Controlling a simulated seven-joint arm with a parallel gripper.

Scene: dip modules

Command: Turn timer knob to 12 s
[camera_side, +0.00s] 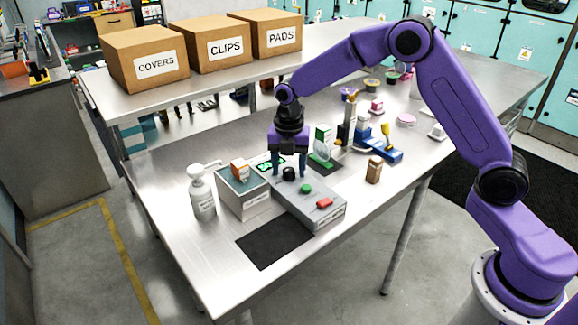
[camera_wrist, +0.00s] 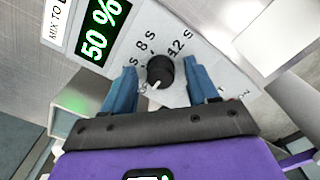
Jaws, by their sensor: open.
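The timer knob (camera_wrist: 160,70) is black and round with a white mark. In the wrist view the mark sits at its lower left, away from the printed "8 s" (camera_wrist: 146,42) and "12 s" (camera_wrist: 180,43) labels above it. The knob also shows in the side view (camera_side: 289,174) on a grey control box (camera_side: 322,215). My gripper (camera_wrist: 159,68) has its two blue fingers apart, one on each side of the knob. A gap shows between the knob and the fingers. In the side view my gripper (camera_side: 289,168) points down over the box.
The box carries a green button (camera_side: 306,188), a red button (camera_side: 324,203) and a display reading 50 % (camera_wrist: 103,30). A grey bin (camera_side: 243,194) and a white pump bottle (camera_side: 202,194) stand to the left. A dark mat (camera_side: 272,243) lies in front.

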